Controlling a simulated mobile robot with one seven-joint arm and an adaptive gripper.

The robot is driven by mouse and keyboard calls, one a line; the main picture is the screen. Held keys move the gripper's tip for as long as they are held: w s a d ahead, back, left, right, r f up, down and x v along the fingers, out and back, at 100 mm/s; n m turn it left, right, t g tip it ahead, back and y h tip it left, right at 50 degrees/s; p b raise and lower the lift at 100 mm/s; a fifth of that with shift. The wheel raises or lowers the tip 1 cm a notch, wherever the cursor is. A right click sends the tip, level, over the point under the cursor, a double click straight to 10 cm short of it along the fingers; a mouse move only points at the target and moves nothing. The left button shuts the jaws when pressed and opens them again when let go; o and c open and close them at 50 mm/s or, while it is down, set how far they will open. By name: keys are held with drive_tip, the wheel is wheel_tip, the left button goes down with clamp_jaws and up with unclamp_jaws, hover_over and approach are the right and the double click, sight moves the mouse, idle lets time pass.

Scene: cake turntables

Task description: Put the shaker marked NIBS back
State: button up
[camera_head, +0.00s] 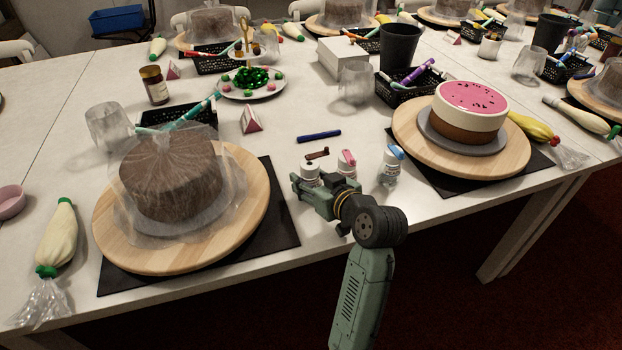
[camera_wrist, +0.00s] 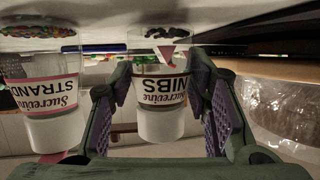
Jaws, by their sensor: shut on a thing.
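The NIBS shaker (camera_wrist: 161,92) stands between my gripper's fingers in the wrist view, label upside down, dark bits at its base end. A blue-topped shaker (camera_head: 390,166) stands further right.
A wrapped brown cake (camera_head: 170,178) on a wooden turntable (camera_head: 115,245) is to the left. A pink-topped cake (camera_head: 470,105) on another turntable (camera_head: 505,160) is to the right. A blue pen (camera_head: 319,136) lies behind the shakers, with a small red-and-white card (camera_head: 251,121) nearby.

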drive_tip(key=shift+f, duration=0.2)
drive_tip(key=o, duration=1.4)
drive_tip(key=shift+r, duration=0.25)
drive_tip(key=b+v, duration=0.1)
drive_tip(key=v, duration=1.1)
